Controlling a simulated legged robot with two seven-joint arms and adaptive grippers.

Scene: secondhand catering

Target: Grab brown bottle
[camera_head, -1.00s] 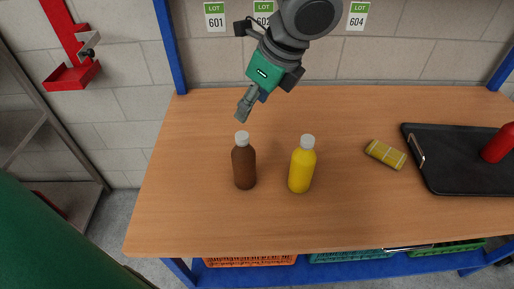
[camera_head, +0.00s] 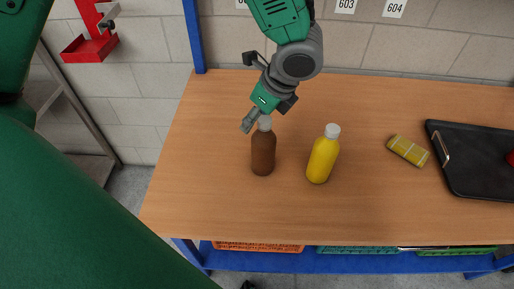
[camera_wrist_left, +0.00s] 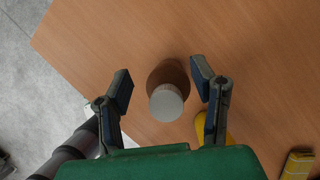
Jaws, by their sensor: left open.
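The brown bottle (camera_head: 263,152) with a pale cap stands upright on the wooden table, left of the yellow bottle (camera_head: 322,158). My left gripper (camera_head: 254,119) is open beside the brown bottle's cap in the head view. In the left wrist view the gripper (camera_wrist_left: 162,84) looks down with its two fingers apart. The brown bottle (camera_wrist_left: 170,73) stands between and below them, cap (camera_wrist_left: 166,103) toward the camera. I cannot tell whether a finger touches it. My right gripper is not in view.
The yellow bottle (camera_wrist_left: 228,138) also shows partly behind the right finger in the left wrist view. A yellow sponge-like block (camera_head: 408,150) and a black tray (camera_head: 470,180) lie to the right. The table front (camera_head: 215,210) is clear.

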